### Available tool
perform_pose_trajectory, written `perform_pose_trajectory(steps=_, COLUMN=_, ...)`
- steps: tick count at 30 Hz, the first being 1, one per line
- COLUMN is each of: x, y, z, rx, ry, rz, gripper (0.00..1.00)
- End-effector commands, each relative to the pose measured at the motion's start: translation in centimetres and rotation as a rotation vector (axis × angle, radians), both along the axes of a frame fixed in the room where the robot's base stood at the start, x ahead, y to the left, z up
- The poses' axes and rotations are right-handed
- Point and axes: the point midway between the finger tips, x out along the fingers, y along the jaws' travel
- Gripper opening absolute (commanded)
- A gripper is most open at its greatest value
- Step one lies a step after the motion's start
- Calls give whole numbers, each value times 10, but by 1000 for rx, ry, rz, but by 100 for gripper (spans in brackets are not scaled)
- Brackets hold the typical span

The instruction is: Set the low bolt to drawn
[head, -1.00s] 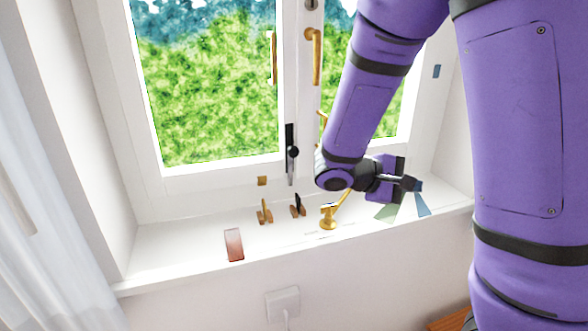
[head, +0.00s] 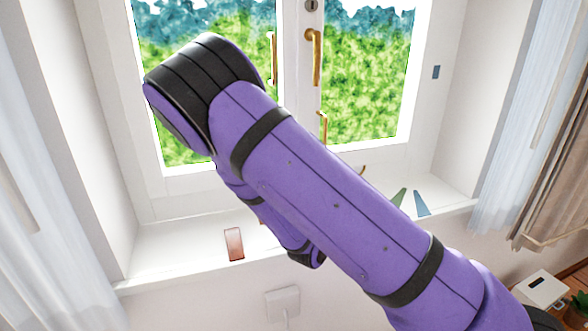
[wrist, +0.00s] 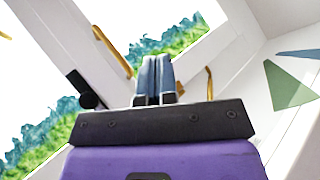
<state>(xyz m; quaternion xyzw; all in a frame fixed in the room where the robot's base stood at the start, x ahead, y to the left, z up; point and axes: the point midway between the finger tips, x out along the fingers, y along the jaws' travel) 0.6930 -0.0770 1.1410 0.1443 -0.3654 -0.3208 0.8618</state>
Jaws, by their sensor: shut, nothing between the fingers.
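The low bolt (wrist: 86,97), a black bar with a round black knob, shows in the wrist view at the left of the window frame. It is hidden behind my arm in the head view, and I cannot tell its setting from this angle. My gripper (wrist: 157,58) shows in the wrist view with its two blue-grey fingers together and nothing between them. It is apart from the knob, which appears to its left. My arm hides the gripper in the head view.
A window handle (head: 315,55) and a lower brass piece (head: 323,127) are on the window. The sill (head: 180,250) bears a reddish patch (head: 234,244), a green patch (head: 398,198) and a blue patch (head: 421,203). A socket (head: 283,303) is below. My arm covers the sill's middle.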

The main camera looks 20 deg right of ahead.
Motion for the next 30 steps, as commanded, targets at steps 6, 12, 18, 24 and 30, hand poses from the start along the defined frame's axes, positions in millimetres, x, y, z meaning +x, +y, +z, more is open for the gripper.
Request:
perform_pose_trajectory(steps=6, x=20, y=43, z=-25, rx=-170, ry=48, rz=233, gripper=0)
perform_pose_trajectory(steps=12, x=29, y=76, z=-47, rx=-279, ry=88, rz=412, gripper=0)
perform_pose_trajectory(steps=18, x=32, y=92, z=-58, rx=-328, ry=110, rz=499, gripper=0)
perform_pose_trajectory(steps=24, x=32, y=95, z=-61, rx=-337, ry=114, rz=518, gripper=0)
perform_pose_trajectory(steps=30, x=32, y=95, z=-60, rx=-336, ry=114, rz=516, gripper=0)
